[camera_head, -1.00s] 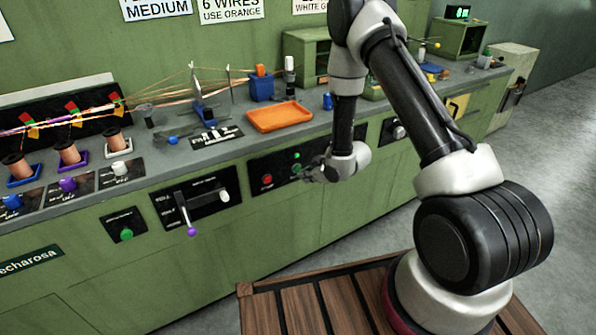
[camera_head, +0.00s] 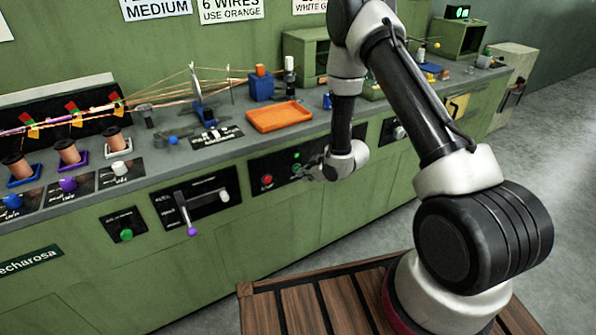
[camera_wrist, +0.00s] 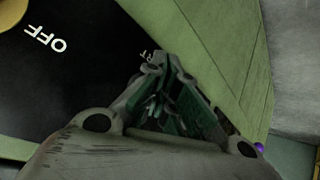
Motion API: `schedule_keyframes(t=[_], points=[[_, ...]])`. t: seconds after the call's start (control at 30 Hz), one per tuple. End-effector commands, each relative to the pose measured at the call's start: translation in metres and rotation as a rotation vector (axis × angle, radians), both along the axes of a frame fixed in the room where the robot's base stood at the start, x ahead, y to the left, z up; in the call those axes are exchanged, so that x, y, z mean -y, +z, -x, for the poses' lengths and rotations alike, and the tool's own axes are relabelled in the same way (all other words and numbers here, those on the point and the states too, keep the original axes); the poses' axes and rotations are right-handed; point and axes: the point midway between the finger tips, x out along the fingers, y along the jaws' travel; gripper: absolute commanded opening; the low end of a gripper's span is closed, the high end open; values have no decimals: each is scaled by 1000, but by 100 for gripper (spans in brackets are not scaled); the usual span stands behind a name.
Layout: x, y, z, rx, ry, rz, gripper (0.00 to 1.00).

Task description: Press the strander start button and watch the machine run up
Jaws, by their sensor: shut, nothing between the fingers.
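The black control panel (camera_head: 282,172) on the green machine front carries a red button (camera_head: 267,180), a small bright green lamp (camera_head: 296,156) and a green button (camera_head: 297,168). My gripper (camera_head: 309,175) is shut and empty at the panel's right part, right beside the green button. In the wrist view my gripper (camera_wrist: 160,68) covers part of the panel near a half-hidden label; the OFF lettering (camera_wrist: 45,39) is to its left. The fingers hide the button there, so I cannot tell whether they touch it. The strander's rotor (camera_head: 203,112) stands on the bench with wires running to it.
An orange tray (camera_head: 279,117) sits on the bench above the panel. A lever with a purple knob (camera_head: 192,231) and a separate green button (camera_head: 126,235) are on the front to the left. Copper spools (camera_head: 69,153) stand at the left. Grey floor is open at the right.

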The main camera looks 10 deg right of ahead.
Motion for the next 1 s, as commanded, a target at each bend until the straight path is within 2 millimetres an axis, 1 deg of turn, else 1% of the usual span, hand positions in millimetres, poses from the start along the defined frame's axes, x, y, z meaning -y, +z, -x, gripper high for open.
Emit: schedule_keyframes(t=[0.73, 1.0], points=[[-1, 0, -4, 1, 1, 0, 0], [1, 0, 4, 0, 0, 0, 0]])
